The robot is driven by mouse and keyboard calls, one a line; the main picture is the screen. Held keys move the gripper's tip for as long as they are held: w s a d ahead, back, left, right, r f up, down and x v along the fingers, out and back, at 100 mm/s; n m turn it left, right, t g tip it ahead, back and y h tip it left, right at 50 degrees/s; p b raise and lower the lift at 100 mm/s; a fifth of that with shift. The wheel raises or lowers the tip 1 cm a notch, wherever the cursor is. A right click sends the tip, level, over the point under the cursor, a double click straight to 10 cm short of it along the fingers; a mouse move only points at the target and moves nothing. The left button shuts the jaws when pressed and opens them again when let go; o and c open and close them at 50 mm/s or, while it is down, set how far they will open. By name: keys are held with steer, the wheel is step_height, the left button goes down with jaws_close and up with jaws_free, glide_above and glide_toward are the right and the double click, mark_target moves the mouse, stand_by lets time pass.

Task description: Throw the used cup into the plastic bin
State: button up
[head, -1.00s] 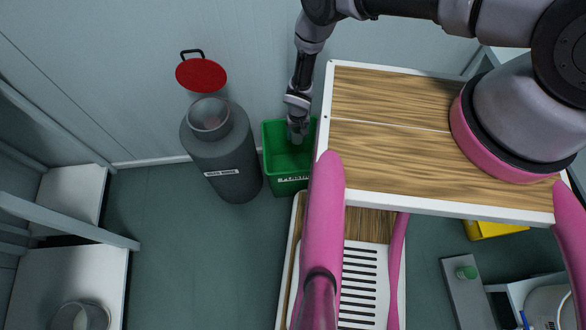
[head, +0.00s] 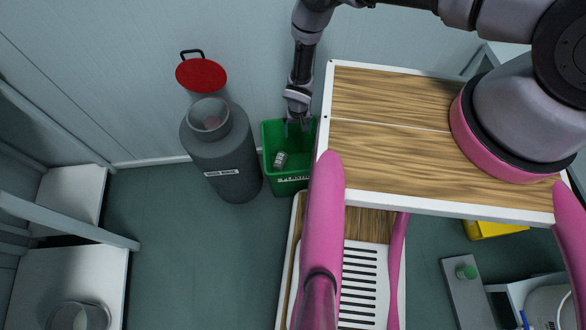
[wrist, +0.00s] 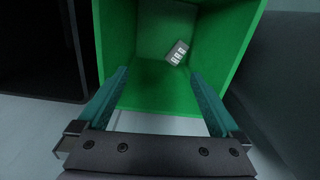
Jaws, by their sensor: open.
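The green plastic bin (head: 270,138) stands on the floor in the head view, against the wall, with a partly readable label on its front. It also fills the upper middle of the wrist view (wrist: 160,85). A small grey cup with white marks (head: 280,159) lies inside the bin, tilted; it shows in the wrist view near the bin's far end (wrist: 176,52). My gripper (head: 296,126) is over the bin's opening, pointing down.
A grey canister (head: 225,155) with an open top stands just left of the bin, a red lid (head: 201,74) behind it. A wooden table with a white edge (head: 390,110) is close on the right. The floor (head: 190,260) at front left is clear.

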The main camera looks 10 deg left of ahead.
step_height(320, 180, up, 8)
steer(key=shift+f, duration=0.15)
stand_by(0.6)
